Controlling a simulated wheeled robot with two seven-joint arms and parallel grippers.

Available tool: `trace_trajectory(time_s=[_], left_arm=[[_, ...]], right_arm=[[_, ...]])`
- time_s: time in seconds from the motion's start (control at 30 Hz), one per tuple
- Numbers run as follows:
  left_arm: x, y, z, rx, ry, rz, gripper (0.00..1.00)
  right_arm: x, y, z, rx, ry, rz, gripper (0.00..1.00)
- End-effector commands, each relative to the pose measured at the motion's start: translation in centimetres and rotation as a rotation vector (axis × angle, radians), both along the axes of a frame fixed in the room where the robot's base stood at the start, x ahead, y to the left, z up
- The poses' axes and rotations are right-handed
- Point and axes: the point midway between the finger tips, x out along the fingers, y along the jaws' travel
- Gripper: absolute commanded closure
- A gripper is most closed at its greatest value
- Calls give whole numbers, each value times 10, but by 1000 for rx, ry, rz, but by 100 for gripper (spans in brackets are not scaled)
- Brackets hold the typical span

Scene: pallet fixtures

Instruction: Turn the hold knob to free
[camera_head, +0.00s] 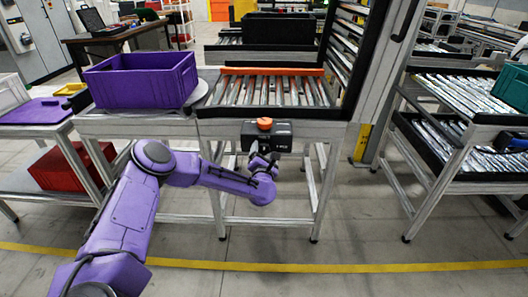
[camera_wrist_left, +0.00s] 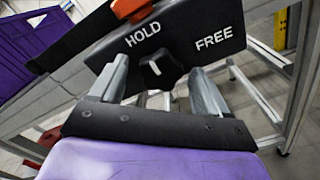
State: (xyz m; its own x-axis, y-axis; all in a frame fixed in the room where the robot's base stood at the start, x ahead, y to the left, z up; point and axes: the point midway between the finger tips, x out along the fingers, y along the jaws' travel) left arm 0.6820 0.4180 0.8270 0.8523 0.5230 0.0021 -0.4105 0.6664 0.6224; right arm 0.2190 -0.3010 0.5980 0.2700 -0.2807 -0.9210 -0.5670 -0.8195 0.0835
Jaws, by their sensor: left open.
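The black control box (camera_head: 283,135) hangs on the front of the roller table, with an orange cap (camera_head: 264,123) on top. In the left wrist view its face (camera_wrist_left: 190,20) carries the white words HOLD and FREE. The black hold knob (camera_wrist_left: 160,72) sits below the words, its white mark leaning up toward HOLD. My left gripper (camera_head: 262,160) is just below the box. In the left wrist view, its open fingers (camera_wrist_left: 158,78) stand on either side of the knob with gaps visible. Whether the tips reach past the knob's front is unclear. My right gripper is not in view.
A purple crate (camera_head: 142,80) stands on the table left of the box. The rollers (camera_head: 272,90) with an orange bar (camera_head: 272,71) lie behind it. A metal post rises to the right. The floor in front is clear, crossed by a yellow line (camera_head: 330,267).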

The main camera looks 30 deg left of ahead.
Motion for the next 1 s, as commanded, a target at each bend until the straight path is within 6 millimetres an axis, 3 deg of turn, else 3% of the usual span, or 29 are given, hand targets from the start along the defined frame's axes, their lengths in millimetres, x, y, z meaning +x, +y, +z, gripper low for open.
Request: trace_trajectory(time_s=[0.3,0.5,1.0], left_arm=[[5,3,-1,0,2,-1,24],[5,3,-1,0,2,-1,80],[5,3,-1,107,67,-1,80]], right_arm=[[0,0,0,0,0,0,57],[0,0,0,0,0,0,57],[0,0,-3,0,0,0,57]])
